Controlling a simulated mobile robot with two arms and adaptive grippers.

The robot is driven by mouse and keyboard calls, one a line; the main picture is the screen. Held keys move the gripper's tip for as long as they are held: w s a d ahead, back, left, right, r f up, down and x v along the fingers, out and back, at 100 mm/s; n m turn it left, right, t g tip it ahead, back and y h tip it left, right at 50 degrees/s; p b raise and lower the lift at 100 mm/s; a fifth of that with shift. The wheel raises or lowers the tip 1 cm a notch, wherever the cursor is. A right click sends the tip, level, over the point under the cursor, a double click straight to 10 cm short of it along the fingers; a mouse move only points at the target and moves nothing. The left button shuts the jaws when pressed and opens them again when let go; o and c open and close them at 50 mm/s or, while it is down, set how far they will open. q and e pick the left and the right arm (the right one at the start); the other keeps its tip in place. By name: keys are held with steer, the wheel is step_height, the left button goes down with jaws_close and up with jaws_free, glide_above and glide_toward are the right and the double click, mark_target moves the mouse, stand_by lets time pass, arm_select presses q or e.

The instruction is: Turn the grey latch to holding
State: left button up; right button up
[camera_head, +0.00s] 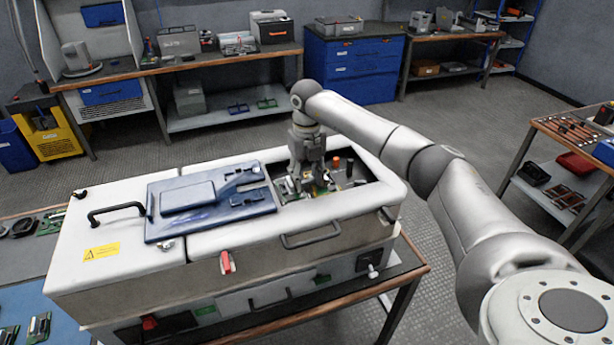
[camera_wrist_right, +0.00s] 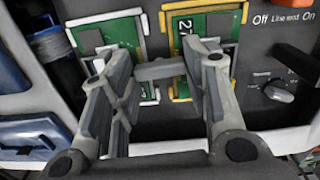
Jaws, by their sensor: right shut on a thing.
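My right gripper (camera_head: 307,184) reaches down into the open bay at the right end of the white cabinet. In the right wrist view my right gripper (camera_wrist_right: 165,78) has its fingers spread either side of a grey bar-shaped latch (camera_wrist_right: 160,71) and is shut on it. The latch lies crosswise in front of two green panels, one (camera_wrist_right: 108,35) behind the left finger and one (camera_wrist_right: 212,25) behind the right. The fingers hide the latch's ends. In the head view the gripper hides the latch. My left gripper is not in view.
A blue cover (camera_head: 210,200) lies on the white cabinet (camera_head: 120,255), left of the bay.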

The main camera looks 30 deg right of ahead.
mark_target(307, 180)
steer(key=o, duration=1)
steer(key=shift+r, duration=0.1)
steer(key=shift+r, duration=3.85)
steer(key=shift+r, duration=0.1)
